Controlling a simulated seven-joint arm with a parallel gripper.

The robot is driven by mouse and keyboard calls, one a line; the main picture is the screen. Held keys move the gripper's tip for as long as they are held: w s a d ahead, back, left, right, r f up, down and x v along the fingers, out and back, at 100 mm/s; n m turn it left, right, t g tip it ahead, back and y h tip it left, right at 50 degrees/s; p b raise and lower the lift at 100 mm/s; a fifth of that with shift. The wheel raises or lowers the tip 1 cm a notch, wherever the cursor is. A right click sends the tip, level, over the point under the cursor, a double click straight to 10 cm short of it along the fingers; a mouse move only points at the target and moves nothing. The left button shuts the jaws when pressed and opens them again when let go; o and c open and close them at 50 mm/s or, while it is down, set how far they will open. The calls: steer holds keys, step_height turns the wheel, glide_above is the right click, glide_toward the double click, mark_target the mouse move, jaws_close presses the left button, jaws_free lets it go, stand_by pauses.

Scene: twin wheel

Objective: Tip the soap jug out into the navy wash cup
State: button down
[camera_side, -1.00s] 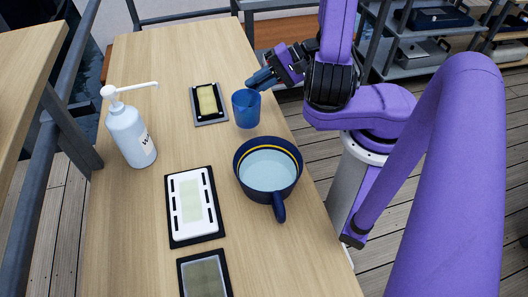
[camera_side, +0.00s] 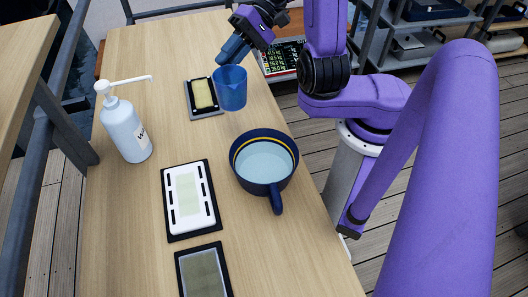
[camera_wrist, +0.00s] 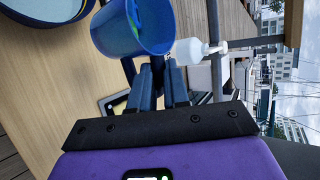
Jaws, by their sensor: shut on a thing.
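The soap jug is a blue see-through vessel (camera_side: 230,92), held upright above the table's right edge in the side view. My gripper (camera_side: 234,52) is shut on it at its upper rear side. The wash cup shows in part in the wrist view (camera_wrist: 78,12).
A white pump bottle (camera_side: 127,130) stands at the left. A sponge in a dark tray (camera_side: 190,100) lies behind, close left of the jug. A white slotted dish (camera_side: 180,217) and a dark framed pad (camera_side: 183,268) lie in front. The table's middle is clear.

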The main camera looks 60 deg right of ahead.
steer(key=s+a+n+g+h, duration=0.4)
steer(key=a+n+g+h, duration=0.2)
steer(key=a+n+g, duration=0.9)
steer(key=s+a+n+t+h, duration=0.2)
steer(key=s+a+n+h, duration=0.4)
steer(key=s+n+h, duration=0.8)
steer(key=shift+n+y, duration=0.5)
steer(key=f, duration=0.1)
steer(key=w+f, duration=0.1)
steer(key=f, duration=0.1)
steer(key=w+f, duration=0.1)
steer(key=f, duration=0.1)
steer(key=shift+w+f, duration=0.2)
steer(key=shift+w, duration=0.05)
steer(key=shift+r, duration=0.1)
